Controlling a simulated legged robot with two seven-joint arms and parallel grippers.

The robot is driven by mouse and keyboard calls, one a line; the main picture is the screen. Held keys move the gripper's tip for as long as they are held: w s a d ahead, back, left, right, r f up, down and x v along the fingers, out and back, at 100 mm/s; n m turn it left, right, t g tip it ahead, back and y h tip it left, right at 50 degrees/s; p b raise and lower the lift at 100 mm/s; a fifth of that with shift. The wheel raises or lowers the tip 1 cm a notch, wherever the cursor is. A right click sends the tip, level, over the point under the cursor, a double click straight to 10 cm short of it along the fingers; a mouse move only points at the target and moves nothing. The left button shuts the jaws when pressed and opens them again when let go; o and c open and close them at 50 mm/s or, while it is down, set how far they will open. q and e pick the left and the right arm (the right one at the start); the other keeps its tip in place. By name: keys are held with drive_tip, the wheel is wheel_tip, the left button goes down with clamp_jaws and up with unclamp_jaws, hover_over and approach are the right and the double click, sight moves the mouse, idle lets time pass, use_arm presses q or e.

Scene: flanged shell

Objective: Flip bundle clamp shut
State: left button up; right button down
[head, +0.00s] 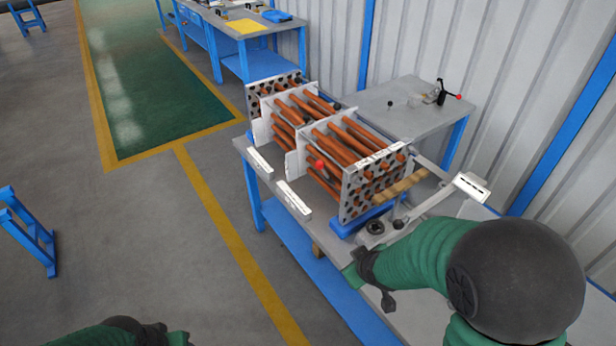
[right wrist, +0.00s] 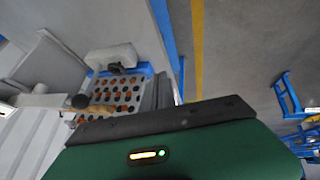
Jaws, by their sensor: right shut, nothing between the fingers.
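The bundle of copper-coloured tubes (head: 340,146) lies through several grey plates on a workbench; its perforated end plate (head: 357,201) faces my right arm. The right wrist view also shows the perforated plate (right wrist: 128,100). A red ball knob (head: 320,164) sits at the bundle's near side. Another clamp-like lever with a red tip (head: 441,94) stands on the grey table behind; I cannot tell which is the bundle clamp. My right gripper (head: 385,292) is shut and empty, low by the bench's front edge, apart from the bundle. My left gripper (head: 135,328) is partly cut off at the bottom edge; its jaws are unclear.
A white-ended bar (head: 472,186) sticks out right of the bundle, close to my right arm. A wooden strip (head: 400,187) lies across the end plate. A dark round part (head: 375,227) sits on the bench.

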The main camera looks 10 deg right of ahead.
sight(324, 171)
use_arm(q)
drive_tip(key=shift+s+a+f+b, duration=0.1)
drive_tip(key=shift+a+f+b, duration=0.7)
drive_tip(key=shift+f, duration=0.1)
use_arm(e)
drive_tip(key=w+r+n+t+y, duration=0.1)
drive_tip(key=w+n+t+y, duration=0.1)
drive_tip(key=w+n, duration=0.5)
drive_tip(key=w+a+r+n+t+y, duration=0.1)
drive_tip(key=w+r+n+t+y, duration=0.1)
drive_tip(key=w+n+t, duration=0.3)
drive_tip(key=w+a+r+n+t+y, duration=0.1)
drive_tip(key=w+n+t, duration=0.3)
drive_tip(key=w+n, duration=0.6)
drive_tip(key=w+r, duration=0.1)
drive_tip(key=w, duration=0.4)
drive_tip(key=shift+a+r+n+y, duration=0.2)
drive_tip(key=shift+r+n+y, duration=0.1)
drive_tip(key=shift+y, duration=0.1)
